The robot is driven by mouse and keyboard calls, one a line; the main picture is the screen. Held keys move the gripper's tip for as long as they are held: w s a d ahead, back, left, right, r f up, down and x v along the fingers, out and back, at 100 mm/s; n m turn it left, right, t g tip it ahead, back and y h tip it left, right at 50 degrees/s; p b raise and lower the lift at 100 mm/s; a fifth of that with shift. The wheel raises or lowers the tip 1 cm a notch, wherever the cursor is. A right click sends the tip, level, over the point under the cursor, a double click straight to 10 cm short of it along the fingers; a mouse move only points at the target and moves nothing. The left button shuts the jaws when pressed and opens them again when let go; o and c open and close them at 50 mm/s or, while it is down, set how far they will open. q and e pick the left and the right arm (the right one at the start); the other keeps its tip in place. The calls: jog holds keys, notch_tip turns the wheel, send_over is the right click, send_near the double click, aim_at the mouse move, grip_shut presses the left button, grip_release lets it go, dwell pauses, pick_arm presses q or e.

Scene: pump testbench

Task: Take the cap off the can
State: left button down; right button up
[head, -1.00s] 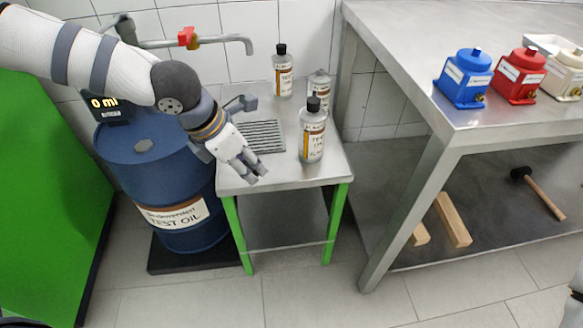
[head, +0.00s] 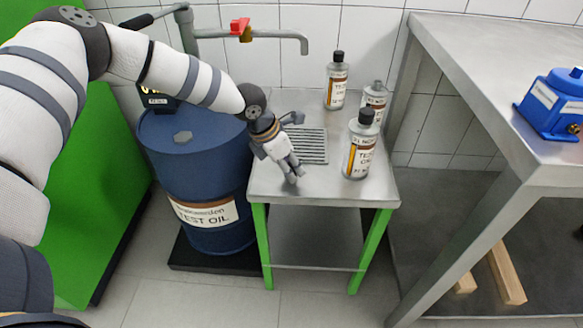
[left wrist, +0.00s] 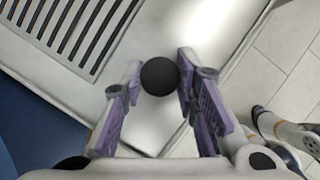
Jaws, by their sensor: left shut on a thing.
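My left gripper (head: 295,172) is over the front left part of the small steel table (head: 330,190), its fingers pointing down. The left wrist view shows its fingers (left wrist: 160,85) shut on a round black cap (left wrist: 160,76). In the head view the cap cannot be made out. Three labelled cans stand upright on the table, right of the gripper. The front can (head: 359,150) and the back can (head: 336,85) have black caps. The middle can (head: 375,97) shows a greyish top, seemingly without a black cap.
A blue oil drum (head: 195,160) stands left of the table. A pipe with a red-handled tap (head: 241,26) hangs over a drain grate (head: 310,146). A larger steel bench (head: 480,60) with a blue pump (head: 553,105) is at the right. The table's front is clear.

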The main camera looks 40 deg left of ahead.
pick_arm(q)
jog(key=shift+f, duration=0.1)
jog(key=shift+f, duration=0.55)
jog(key=c, duration=1.3)
grip_release()
jog(key=shift+r, duration=0.15)
